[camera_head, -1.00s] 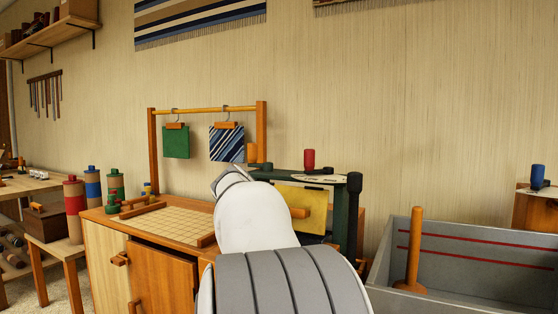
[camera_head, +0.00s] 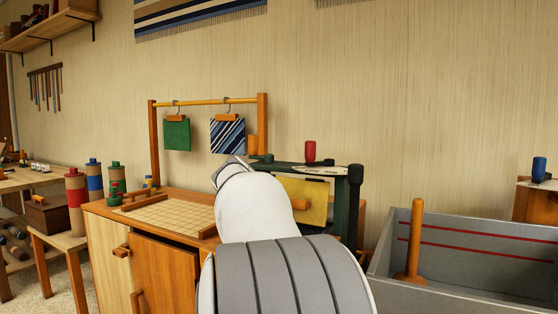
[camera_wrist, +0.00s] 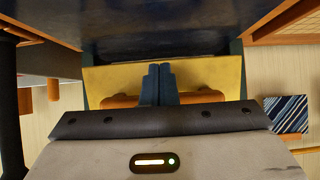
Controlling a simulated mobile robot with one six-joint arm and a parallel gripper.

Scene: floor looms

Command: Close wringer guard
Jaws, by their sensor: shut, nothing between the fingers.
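The wringer has a dark green frame (camera_head: 354,200) on the wooden cabinet. A yellow panel (camera_head: 318,202), which looks like its guard, hangs in that frame, with an orange handle (camera_head: 300,204) partly hidden by my white arm. In the wrist view the yellow panel (camera_wrist: 215,75) lies beyond my gripper (camera_wrist: 158,72). The gripper's dark fingers are shut and empty, in front of the middle of the orange handle (camera_wrist: 120,100) and covering part of it. I cannot tell whether they touch it. My arm hides the gripper in the head view.
A rack (camera_head: 210,103) with green and striped swatches stands behind the gridded cabinet top (camera_head: 180,217). A red peg (camera_head: 310,151) stands on the wringer frame. A grey bin (camera_head: 480,262) with an orange post (camera_head: 413,240) is at the right. Spools (camera_head: 95,180) stand at the left.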

